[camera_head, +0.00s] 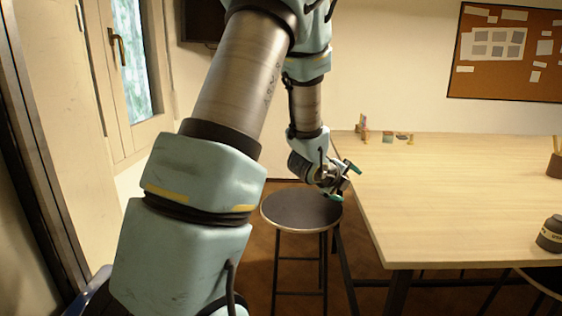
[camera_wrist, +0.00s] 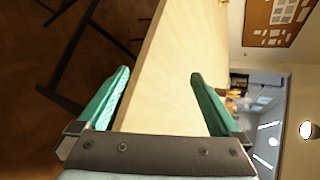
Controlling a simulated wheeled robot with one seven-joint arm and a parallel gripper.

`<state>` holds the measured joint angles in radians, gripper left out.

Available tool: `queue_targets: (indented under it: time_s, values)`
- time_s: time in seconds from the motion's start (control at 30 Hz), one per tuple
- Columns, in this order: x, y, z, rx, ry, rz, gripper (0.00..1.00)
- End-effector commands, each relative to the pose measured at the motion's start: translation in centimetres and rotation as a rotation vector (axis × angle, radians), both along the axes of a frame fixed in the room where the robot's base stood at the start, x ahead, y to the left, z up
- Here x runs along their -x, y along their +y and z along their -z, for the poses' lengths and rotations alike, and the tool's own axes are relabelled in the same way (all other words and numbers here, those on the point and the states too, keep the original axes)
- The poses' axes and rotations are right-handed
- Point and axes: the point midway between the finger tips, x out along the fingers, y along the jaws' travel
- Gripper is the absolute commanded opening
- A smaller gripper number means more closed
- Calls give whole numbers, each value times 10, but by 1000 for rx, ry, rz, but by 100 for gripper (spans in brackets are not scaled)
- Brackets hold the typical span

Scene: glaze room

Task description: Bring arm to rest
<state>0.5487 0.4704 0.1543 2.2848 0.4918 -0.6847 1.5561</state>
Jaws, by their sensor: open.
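My arm reaches forward and down across the middle of the head view. My gripper (camera_head: 344,181) is at its end, above the round dark stool (camera_head: 300,208) and beside the left edge of the wooden table (camera_head: 460,190). In the wrist view, my gripper (camera_wrist: 158,85) shows two green fingers spread wide apart with nothing held between them. The table edge (camera_wrist: 165,75) shows beyond and between the fingers. I cannot tell whether a finger touches the table.
Small items (camera_head: 388,136) stand at the table's far left corner. A dark jar (camera_head: 550,234) and a brown cup (camera_head: 556,165) are at its right. A window (camera_head: 130,60) is at the left, a cork board (camera_head: 508,52) on the back wall. The table's middle is clear.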

Motion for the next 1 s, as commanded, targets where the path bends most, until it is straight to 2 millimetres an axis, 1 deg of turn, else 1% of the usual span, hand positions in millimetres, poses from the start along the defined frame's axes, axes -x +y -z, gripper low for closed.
queue_targets:
  time_s: [0.03,0.07,0.1,0.17,0.2,0.27,0.3,0.37,0.4,0.47,0.5,0.6,0.7,0.8,0.97,1.0]
  values:
    - [-1,31,8,46,108,-150,100]
    - [1,48,13,78,181,-247,100]
    - [6,72,18,122,273,-377,100]
    - [17,105,27,194,407,-578,100]
    - [27,126,33,247,491,-714,100]
    - [46,156,41,327,610,-922,100]
    - [60,173,46,384,684,-1062,100]
    - [85,197,52,469,786,-1271,100]
    - [102,210,56,521,846,-1404,100]
    - [126,225,61,595,921,-1590,100]
    - [141,232,63,638,963,-1701,100]
    - [172,244,67,718,1035,-1922,100]
    - [191,249,67,765,1073,-2056,100]
    - [199,251,67,782,1088,-2111,100]
    - [200,251,67,784,1089,-2117,100]
    - [200,251,67,783,1089,-2117,97]
